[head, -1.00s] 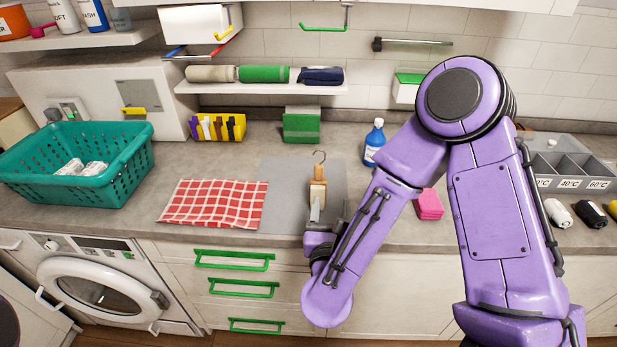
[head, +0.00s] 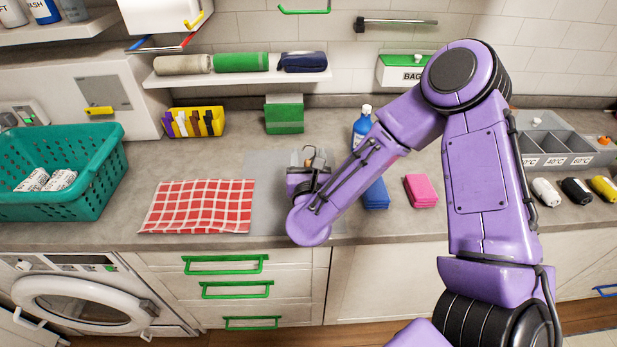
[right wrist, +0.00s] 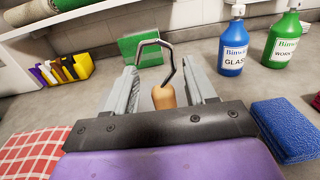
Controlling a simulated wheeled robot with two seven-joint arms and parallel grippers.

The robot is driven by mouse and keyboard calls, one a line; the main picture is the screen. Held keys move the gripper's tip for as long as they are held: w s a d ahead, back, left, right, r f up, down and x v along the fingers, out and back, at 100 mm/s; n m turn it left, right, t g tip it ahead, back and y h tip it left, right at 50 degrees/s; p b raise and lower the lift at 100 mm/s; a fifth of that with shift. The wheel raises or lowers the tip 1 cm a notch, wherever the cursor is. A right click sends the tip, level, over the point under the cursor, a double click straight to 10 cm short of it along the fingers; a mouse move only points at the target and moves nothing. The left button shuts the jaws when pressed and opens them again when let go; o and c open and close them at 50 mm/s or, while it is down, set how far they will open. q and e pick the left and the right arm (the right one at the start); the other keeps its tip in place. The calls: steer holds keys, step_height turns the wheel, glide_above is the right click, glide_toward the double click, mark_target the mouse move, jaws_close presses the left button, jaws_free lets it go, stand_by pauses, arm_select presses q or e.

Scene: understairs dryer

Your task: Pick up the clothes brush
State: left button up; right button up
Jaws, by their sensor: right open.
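The clothes brush has a pale wooden body and a metal hook. In the right wrist view its wooden end (right wrist: 165,96) and hook lie between the two fingers of my right gripper (right wrist: 160,66). The fingers stand apart on either side of it, with a visible gap. In the head view my right gripper (head: 311,167) is over the grey mat (head: 262,190) on the counter and hides most of the brush (head: 310,153). Whether the fingers touch the brush cannot be told. My left gripper is not in view.
A red checked cloth (head: 200,206) lies left of the mat. Blue (head: 376,194) and pink (head: 421,190) folded cloths and a blue bottle (head: 361,131) are to the right. A green box (head: 284,115) stands behind. A shelf (head: 235,78) with rolled towels overhangs the back.

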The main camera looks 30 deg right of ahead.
steer(key=shift+w+d+f, duration=0.1)
steer(key=shift+w+d, duration=0.15)
steer(key=shift+d, duration=0.1)
jaws_close()
